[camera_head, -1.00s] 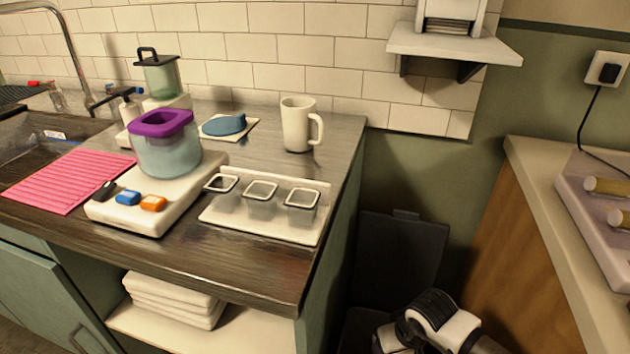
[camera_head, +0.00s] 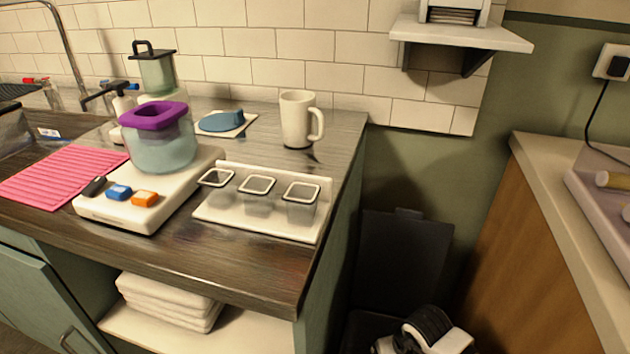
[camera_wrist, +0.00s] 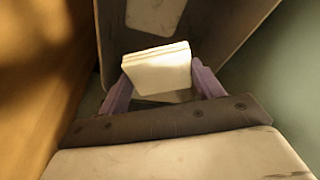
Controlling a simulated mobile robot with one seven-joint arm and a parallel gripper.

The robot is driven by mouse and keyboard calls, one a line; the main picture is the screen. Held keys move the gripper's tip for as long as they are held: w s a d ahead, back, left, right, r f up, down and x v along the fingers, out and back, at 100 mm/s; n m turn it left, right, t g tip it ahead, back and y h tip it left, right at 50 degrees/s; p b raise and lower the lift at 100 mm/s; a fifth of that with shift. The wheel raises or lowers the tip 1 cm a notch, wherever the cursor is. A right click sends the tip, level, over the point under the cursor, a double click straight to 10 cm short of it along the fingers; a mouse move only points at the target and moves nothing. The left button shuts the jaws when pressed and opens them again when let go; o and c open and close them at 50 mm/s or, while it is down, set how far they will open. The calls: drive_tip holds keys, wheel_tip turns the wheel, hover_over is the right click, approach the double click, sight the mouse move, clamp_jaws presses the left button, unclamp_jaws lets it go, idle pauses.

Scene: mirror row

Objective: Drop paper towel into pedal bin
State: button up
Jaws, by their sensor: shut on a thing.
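My gripper (camera_wrist: 160,78) is shut on a folded white paper towel (camera_wrist: 158,70), held between its two purple fingers in the wrist view. The pedal bin (camera_wrist: 222,28) is beyond the towel, its grey wall or lid rising behind it. In the head view the pedal bin's dark raised lid (camera_head: 403,262) stands in the gap between the counter and the wooden cabinet. The bin's opening is mostly hidden there by my arm, and the gripper and towel are out of sight. A pale patch shows on the bin beyond the towel; I cannot tell what it is.
The counter (camera_head: 240,265) on the left holds a white mug (camera_head: 297,120), a tray of small cups (camera_head: 255,228) and a purple-lidded container (camera_head: 160,140). A wooden cabinet (camera_head: 530,245) stands close on the right. A wall shelf (camera_head: 460,36) with a dispenser is above.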

drive_tip(key=o, duration=0.9)
drive_tip(key=shift+o, duration=0.2)
drive_tip(key=shift+v, duration=3.75)
